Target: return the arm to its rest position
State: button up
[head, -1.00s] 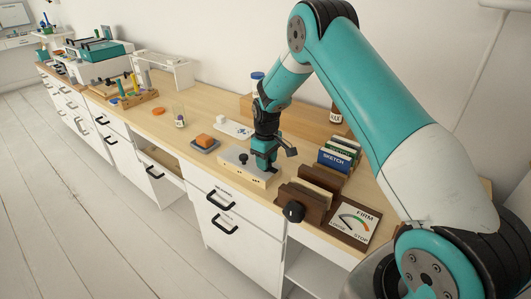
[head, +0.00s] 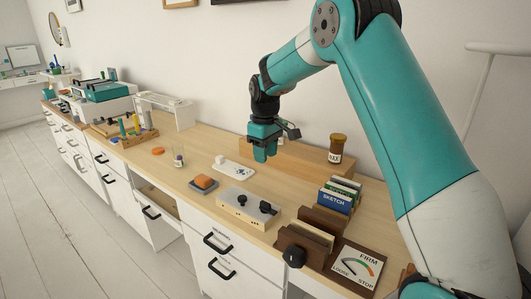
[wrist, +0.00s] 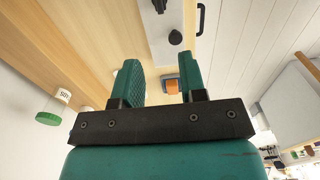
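My arm is bent, with its upper link raised at the right of the head view. My gripper (head: 263,154) points down and hangs above the desk (head: 190,145), near the wooden block at the back. In the wrist view its two teal fingers (wrist: 163,84) are apart. Nothing is held between them; the desk and an orange block show beyond.
A pale box with black knobs (head: 240,208) stands at the desk's front. Left of it, the orange block (head: 204,181) sits on a grey dish. A wax jar (head: 337,145), book rack (head: 325,222) and dial board (head: 356,268) are on the right.

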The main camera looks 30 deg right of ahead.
jog(key=shift+r, duration=0.1)
dwell(0.4)
jog(key=s+a+r+n+y+p, duration=0.1)
jog(key=s+a+r, duration=0.4)
jog(key=s+a, duration=0.25)
jog(key=s+a+r+n+y+p, duration=0.1)
jog(key=s+a+r, duration=0.3)
jog(key=s+a, duration=0.35)
jog(key=s+a+y, duration=0.1)
jog(key=s+a, duration=0.1)
jog(key=s, duration=0.7)
jog(key=s+a+r+y+p, duration=0.1)
jog(key=s+a, duration=0.2)
jog(key=s, duration=0.7)
jog(key=shift+s+a+r, duration=0.2)
jog(key=shift+s+a, duration=0.1)
jog(key=shift+a, duration=0.05)
jog(key=shift+o, duration=0.4)
